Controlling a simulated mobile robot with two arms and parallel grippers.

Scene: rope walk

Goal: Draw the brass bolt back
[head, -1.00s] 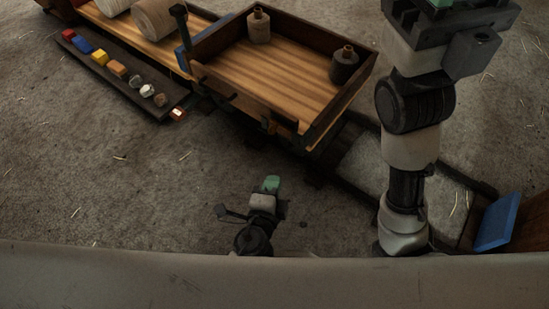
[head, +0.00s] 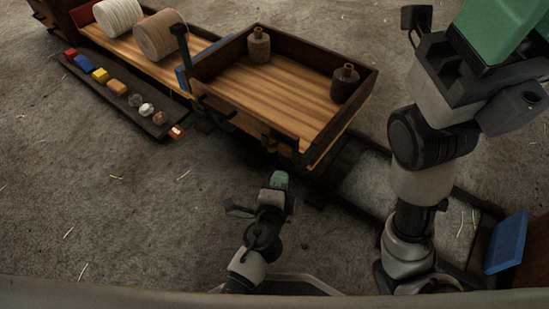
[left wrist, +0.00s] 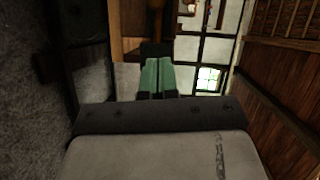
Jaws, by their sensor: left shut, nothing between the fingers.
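The open wooden wagon box (head: 228,112) stands at upper centre in the head view. A small dark fitting with a brownish part (head: 271,143) sits low on its near side; it may be the brass bolt, but it is too dim to be sure. My left gripper (head: 279,180), with green fingertips, is just below this fitting, apart from it. It is shut and empty. In the left wrist view the green fingers (left wrist: 157,77) are together, with a blurred brown upright shape beyond them. My right gripper (head: 500,28) is large at the upper right, cut off by the frame; its jaws cannot be read.
Two dark bottle-like weights (head: 259,46) (head: 346,84) stand in the box. Spools (head: 119,17) lie on the wagon behind. A dark rack (head: 150,123) of coloured blocks runs along the left. A blue panel (head: 508,242) is at right. The floor at left is clear.

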